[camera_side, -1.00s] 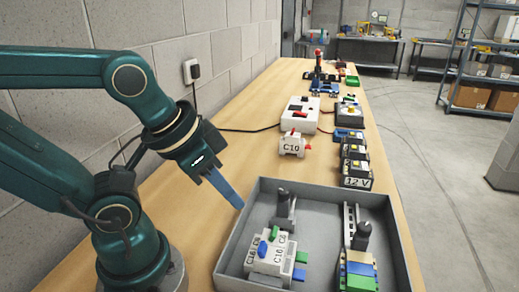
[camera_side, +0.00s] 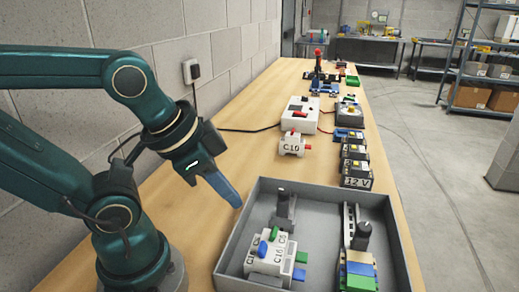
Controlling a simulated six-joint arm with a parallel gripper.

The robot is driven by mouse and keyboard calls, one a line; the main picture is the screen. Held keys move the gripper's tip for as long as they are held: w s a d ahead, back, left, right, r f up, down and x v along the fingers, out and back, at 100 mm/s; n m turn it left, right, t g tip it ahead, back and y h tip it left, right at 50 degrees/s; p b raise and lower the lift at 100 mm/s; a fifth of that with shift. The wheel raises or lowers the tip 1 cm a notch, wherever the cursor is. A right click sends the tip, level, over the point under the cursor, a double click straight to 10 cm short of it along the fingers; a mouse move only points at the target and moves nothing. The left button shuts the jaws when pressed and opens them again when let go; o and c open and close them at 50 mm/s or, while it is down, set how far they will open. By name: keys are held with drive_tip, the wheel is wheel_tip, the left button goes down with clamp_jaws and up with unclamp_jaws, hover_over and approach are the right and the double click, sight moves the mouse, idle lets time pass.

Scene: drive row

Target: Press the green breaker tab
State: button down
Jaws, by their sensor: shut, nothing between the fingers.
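The green breaker tab (camera_side: 274,233) sticks up from a white breaker block (camera_side: 269,259) in the front left of the grey tray (camera_side: 330,190). A blue tab (camera_side: 262,248) sits just left of it on the same block. My gripper (camera_side: 237,205) is shut and empty, its blue fingers together, pointing down and right. Its tips are above and left of the green tab, by the tray's left wall, apart from the breakers. Whether the tips are over the wall or outside it I cannot tell.
A dark-knobbed post (camera_side: 283,205) stands in the tray behind the breakers. A rail with a second knob (camera_side: 362,235) and coloured blocks lies on the right. A loose C10 breaker (camera_side: 292,144) with a red tab stands on the table beyond the tray.

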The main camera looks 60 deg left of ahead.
drive_tip(key=m, duration=0.2)
drive_tip(key=n+t+y, duration=0.3)
drive_tip(key=n, duration=3.2)
hover_over(297, 260)
drive_tip(key=shift+f, duration=0.55)
drive_tip(key=shift+f, duration=4.4)
drive_tip(key=shift+f, duration=0.15)
